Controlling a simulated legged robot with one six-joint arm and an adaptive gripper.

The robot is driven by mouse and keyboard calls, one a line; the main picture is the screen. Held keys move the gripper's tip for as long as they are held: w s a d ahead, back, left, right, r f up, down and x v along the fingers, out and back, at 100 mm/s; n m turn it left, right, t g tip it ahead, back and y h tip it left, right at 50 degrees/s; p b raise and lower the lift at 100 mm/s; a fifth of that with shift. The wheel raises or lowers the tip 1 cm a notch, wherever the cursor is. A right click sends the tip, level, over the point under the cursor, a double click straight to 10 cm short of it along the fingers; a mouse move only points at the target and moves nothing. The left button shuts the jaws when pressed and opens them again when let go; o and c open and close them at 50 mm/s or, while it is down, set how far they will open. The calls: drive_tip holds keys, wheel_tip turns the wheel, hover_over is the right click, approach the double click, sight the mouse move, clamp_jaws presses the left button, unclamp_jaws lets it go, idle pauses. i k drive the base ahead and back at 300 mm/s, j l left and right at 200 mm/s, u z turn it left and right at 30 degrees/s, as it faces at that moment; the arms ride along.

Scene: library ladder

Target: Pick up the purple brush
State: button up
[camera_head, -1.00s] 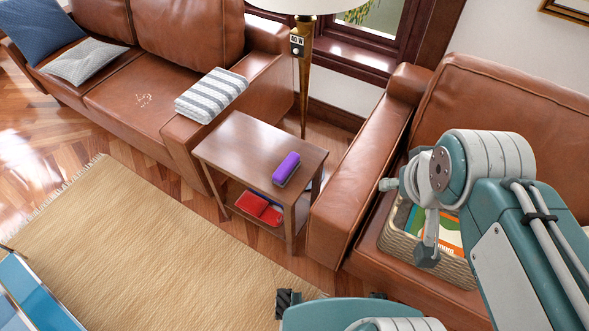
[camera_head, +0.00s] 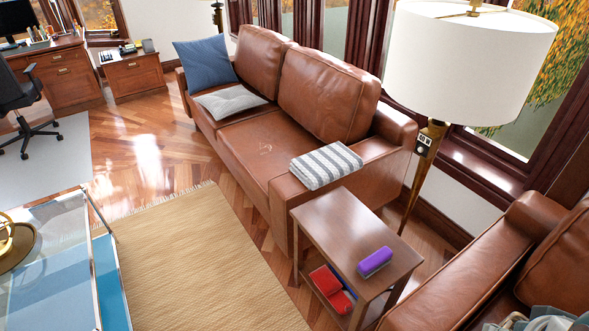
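The purple brush (camera_head: 374,261) lies on top of the brown wooden side table (camera_head: 338,224), near its right front part. Its upper side is purple and its lower edge is greyish. My gripper is not in view.
Red items (camera_head: 332,286) sit on the table's lower shelf. The table stands between a leather sofa (camera_head: 247,142) and a leather armchair (camera_head: 470,273). A floor lamp (camera_head: 468,60) rises behind it. The rug (camera_head: 190,275) in front is clear; a glass table (camera_head: 62,262) stands left.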

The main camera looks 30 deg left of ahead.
sight(372, 264)
drive_tip(key=j+z, duration=0.1)
drive_tip(key=j, duration=0.7)
drive_tip(key=k+j+z, duration=0.15)
drive_tip(key=j, duration=0.6)
drive_tip(key=i+j+z, duration=0.2)
drive_tip(key=i+j, duration=0.5)
drive_tip(key=j, duration=0.15)
